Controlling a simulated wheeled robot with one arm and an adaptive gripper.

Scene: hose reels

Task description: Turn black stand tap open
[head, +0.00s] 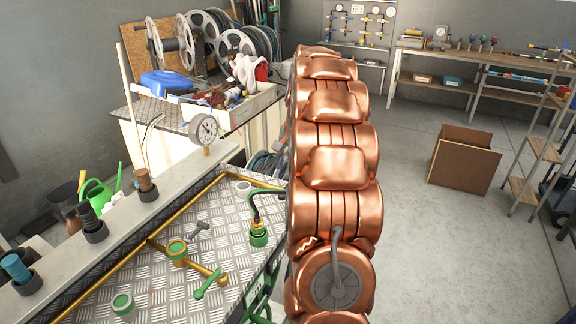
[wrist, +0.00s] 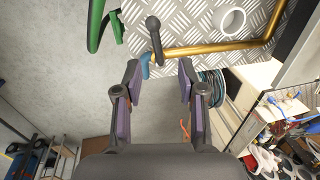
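A black curved stand tap (head: 254,205) rises from a green base (head: 259,237) at the right edge of the metal checker-plate bench (head: 165,285), just left of my arm in the head view. In the wrist view, a dark grey handle with a rounded end (wrist: 154,35) stands by the end of a brass pipe, with a blue lever (wrist: 145,65) beside it. I cannot tell for sure if this handle belongs to the black tap. My gripper (wrist: 160,78) is open and empty, its fingertips just short of the handle and blue lever. My arm hides the gripper in the head view.
The brass pipe (head: 200,194) runs along the bench. A green lever (head: 208,284), a grey tap (head: 198,230) and a white ring (head: 243,188) are nearby. Hose reels (head: 235,43) and a pressure gauge (head: 205,130) stand behind.

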